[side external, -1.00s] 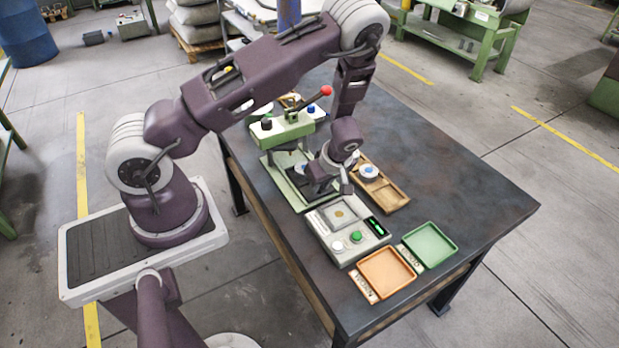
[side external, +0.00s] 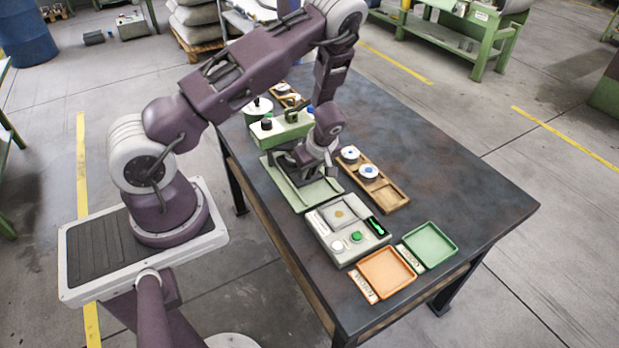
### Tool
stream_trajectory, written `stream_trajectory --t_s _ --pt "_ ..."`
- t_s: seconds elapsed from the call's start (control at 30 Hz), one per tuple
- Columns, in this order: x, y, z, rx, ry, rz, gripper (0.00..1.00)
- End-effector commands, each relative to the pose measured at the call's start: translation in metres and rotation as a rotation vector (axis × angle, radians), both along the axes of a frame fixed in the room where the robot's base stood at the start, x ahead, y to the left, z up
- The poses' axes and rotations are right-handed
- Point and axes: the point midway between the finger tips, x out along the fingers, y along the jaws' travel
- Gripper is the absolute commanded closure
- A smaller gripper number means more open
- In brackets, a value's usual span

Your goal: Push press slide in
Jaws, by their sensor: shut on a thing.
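The green press (side external: 283,128) stands near the table's left edge, with its pale green base plate (side external: 302,195) extending toward the front. The dark press slide (side external: 297,161) sits low at the press, close under its head and partly hidden by my gripper. My gripper (side external: 326,167) points down at the slide's right side, beside the press head. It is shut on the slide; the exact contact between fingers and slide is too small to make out.
A wooden tray (side external: 393,201) with white and blue round parts (side external: 368,171) lies right of the press. A grey box with buttons (side external: 345,240) stands in front, with an orange tray (side external: 385,272) and a green tray (side external: 430,244) beyond. The table's right side is clear.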

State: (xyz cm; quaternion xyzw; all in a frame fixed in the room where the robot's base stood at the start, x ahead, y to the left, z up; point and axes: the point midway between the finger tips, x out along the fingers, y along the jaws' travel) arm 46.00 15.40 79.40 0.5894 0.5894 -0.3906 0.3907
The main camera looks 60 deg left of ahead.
Motion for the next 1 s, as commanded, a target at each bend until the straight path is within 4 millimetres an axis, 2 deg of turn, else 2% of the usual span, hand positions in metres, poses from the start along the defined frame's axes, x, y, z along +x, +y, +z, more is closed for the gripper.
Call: stream_trajectory --t_s 0.5,0.53,0.63,1.0 --pt "0.000 0.030 -0.001 -0.002 -0.001 0.001 0.99" --pt "0.000 0.031 -0.001 -0.002 -0.001 0.000 0.74" --pt "0.000 0.030 -0.001 -0.002 0.000 -0.001 0.56" --pt "-0.002 0.030 -0.001 -0.002 0.006 0.001 0.56"
